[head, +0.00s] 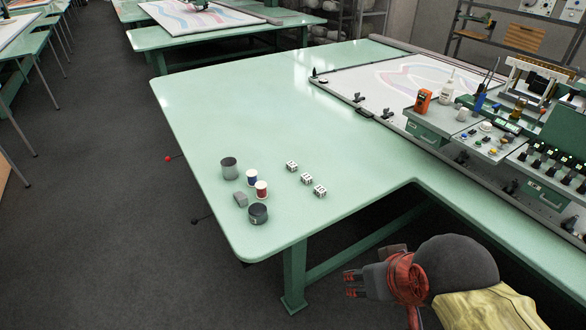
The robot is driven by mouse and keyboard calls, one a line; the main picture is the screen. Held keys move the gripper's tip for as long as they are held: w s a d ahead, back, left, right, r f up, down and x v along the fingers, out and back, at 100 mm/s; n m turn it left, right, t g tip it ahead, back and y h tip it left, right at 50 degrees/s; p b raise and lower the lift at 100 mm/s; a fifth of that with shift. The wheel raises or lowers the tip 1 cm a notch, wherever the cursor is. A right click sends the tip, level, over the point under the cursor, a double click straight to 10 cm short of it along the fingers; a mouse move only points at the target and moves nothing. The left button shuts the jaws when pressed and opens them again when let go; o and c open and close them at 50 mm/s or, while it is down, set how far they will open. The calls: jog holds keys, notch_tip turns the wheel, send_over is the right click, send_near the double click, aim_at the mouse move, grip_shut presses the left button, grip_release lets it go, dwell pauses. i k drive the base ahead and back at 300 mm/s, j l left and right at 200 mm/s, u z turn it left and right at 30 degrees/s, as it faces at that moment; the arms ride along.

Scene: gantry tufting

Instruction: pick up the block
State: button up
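A small grey block (240,199) lies near the front left corner of the green table, among small cans and spools. Three white dice-like cubes with dark spots (291,165), (305,178) and (320,191) lie in a slanting row to its right. My gripper (352,284) is at the lower right, beyond the table's front edge and well apart from the block and the cubes. It points left. Its fingertips look small and dark red, and I cannot tell whether they are open or shut. I see nothing held in it.
A grey can (229,169), two spools (252,178) and (261,190), and a dark round tin (258,214) stand close around the block. The green table (230,110) is clear behind them. A frame with control boxes (430,125) fills the right side.

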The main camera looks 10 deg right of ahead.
aim_at(291, 166)
jog(key=i+j+u, duration=0.2)
jog(key=i+u, duration=0.45)
jog(key=i, duration=0.3)
jog(key=i+u, duration=0.35)
jog(key=i, duration=0.1)
